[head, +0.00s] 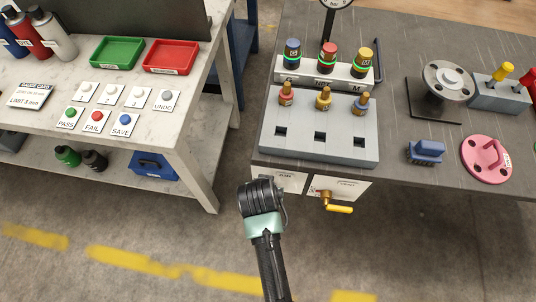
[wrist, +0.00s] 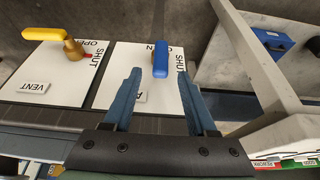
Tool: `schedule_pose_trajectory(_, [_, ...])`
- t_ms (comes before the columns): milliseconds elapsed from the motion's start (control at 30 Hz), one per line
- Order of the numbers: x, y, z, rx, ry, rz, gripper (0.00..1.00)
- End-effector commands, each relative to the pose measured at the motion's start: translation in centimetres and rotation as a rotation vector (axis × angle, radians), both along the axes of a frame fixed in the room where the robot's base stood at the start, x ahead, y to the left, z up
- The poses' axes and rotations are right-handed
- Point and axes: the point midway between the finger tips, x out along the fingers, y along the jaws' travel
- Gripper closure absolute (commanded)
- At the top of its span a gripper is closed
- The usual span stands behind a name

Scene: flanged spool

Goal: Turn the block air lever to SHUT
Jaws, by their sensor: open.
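The block air lever is a blue handle (wrist: 160,58) on a white plate in the wrist view. The handle lies along the picture's vertical and overlaps the word OPEN; SHUT is printed to its right. The plate's lower label is mostly hidden by a finger; only an "A" shows. My gripper (wrist: 157,74) is open, with one blue fingertip on each side of the lever's lower end in the picture.
A yellow lever (wrist: 52,36) on the VENT plate (wrist: 40,86) is beside it; it also shows in the head view (head: 338,208). A white table (head: 185,140) stands to the left.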

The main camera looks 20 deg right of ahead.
Motion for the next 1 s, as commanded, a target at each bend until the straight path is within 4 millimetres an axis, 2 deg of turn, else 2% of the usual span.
schedule_pose_trajectory(33, [0.4,-0.3,-1.1,0.000,0.001,-0.001,0.43])
schedule_pose_trajectory(200, [1.3,-0.9,-3.8,0.000,0.000,0.000,0.43])
schedule_pose_trajectory(400, [2.0,-1.4,-5.8,-0.001,-0.001,0.000,0.43])
schedule_pose_trajectory(800, [2.3,-1.5,-6.4,0.000,-0.002,0.000,0.43])
schedule_pose_trajectory(833, [2.3,-1.5,-6.4,0.000,-0.002,0.000,0.44])
schedule_pose_trajectory(1000, [2.3,-1.5,-6.4,0.000,-0.002,0.000,0.75])
